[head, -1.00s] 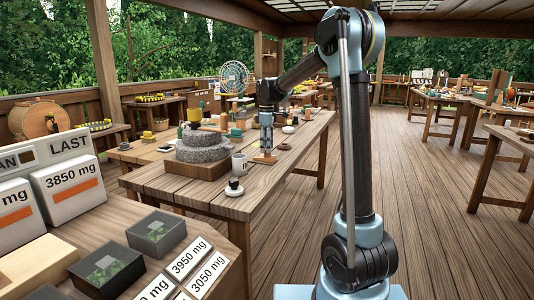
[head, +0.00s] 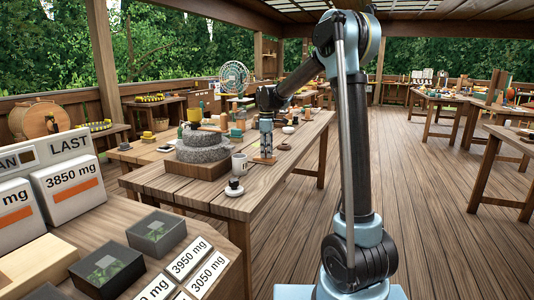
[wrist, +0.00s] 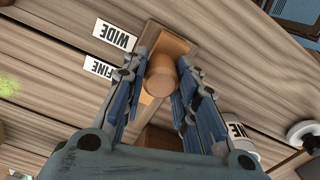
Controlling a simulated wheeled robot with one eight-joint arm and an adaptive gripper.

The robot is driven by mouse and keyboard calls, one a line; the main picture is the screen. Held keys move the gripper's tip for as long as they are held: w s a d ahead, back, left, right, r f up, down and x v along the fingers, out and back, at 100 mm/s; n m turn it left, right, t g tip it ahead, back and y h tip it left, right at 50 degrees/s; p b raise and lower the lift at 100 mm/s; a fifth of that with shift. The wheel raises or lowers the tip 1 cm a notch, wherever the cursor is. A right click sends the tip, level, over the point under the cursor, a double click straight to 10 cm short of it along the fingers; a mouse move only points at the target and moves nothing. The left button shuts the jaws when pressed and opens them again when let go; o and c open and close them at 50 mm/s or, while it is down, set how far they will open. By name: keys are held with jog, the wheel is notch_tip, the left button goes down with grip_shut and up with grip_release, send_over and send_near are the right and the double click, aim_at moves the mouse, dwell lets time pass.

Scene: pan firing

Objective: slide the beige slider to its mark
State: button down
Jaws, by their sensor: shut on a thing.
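The beige slider (wrist: 160,76) shows in the wrist view as a round, tan wooden knob between the fingers. My gripper (wrist: 161,70) is shut on it, with a blue-grey finger on either side. A wooden track (wrist: 184,30) runs under the knob. Beside it lie a white "WIDE" label (wrist: 114,36) and a white "FINE" label (wrist: 100,67), both upside down in this view. The knob stands nearer the FINE label. In the head view my gripper (head: 264,157) points down at the workbench (head: 200,194); the slider is too small there to make out clearly.
The grey stone mill (head: 203,150) and a white mug (head: 239,164) stand left of my gripper. Small items line the bench behind. The floor right of the bench is clear.

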aim_at(256, 157)
jog(key=shift+w+a, duration=0.35)
jog(key=shift+a, duration=0.5)
jog(key=shift+w+a, duration=0.3)
jog(key=shift+a, duration=0.55)
jog(key=shift+w+a, duration=0.35)
jog(key=shift+a, duration=0.5)
jog(key=c, duration=1.3)
grip_release()
notch_tip(256, 157, up, 12)
jog(key=shift+f, duration=0.1)
